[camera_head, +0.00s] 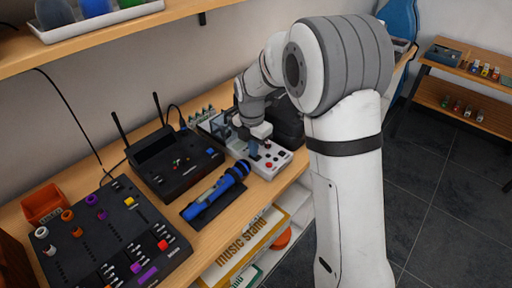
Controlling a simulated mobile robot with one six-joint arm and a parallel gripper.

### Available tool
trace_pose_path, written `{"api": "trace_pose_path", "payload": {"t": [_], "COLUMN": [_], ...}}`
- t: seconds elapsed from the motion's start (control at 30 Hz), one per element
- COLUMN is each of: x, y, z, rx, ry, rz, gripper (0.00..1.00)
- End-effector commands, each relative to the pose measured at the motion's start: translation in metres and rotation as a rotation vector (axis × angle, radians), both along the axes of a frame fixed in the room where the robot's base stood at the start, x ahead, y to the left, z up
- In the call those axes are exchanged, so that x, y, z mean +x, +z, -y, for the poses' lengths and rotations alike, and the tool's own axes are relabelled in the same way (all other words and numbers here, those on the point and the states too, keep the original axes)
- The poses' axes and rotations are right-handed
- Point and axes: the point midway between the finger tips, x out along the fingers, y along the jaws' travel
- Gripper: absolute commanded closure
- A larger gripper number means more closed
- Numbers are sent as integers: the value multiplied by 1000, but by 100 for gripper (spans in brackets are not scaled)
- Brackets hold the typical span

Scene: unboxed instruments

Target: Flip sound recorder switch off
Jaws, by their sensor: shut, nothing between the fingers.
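A light grey device (275,168), which looks like the sound recorder, lies on the wooden bench right of the blue microphone. It has red and dark controls on its top. My gripper (254,150) is over the left part of this device, pointing down, with its fingers shut and empty. I cannot tell whether the fingertips touch the device. The switch itself is too small to make out, and the gripper and arm hide part of the device's far side.
A blue microphone (217,192) lies on a dark stand to the left. A black receiver with two antennas (175,162) and a black mixer (112,237) with coloured knobs stand further left. An orange box (45,204) is behind the mixer. A shelf (150,22) overhangs the bench.

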Motion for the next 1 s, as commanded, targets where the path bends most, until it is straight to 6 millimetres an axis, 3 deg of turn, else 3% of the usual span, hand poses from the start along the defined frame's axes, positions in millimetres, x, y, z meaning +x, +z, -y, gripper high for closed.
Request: {"api": "trace_pose_path", "payload": {"t": [0.03, 0.47, 0.77, 1.0], "x": [-10, -10, -5, -3], "y": [-12, -4, 52, 107], "z": [8, 8, 4, 1], "rx": [-15, -14, -8, -7], "ry": [-2, -2, -3, -3], "rz": [-35, -33, -7, -5], "gripper": [100, 100, 100, 100]}}
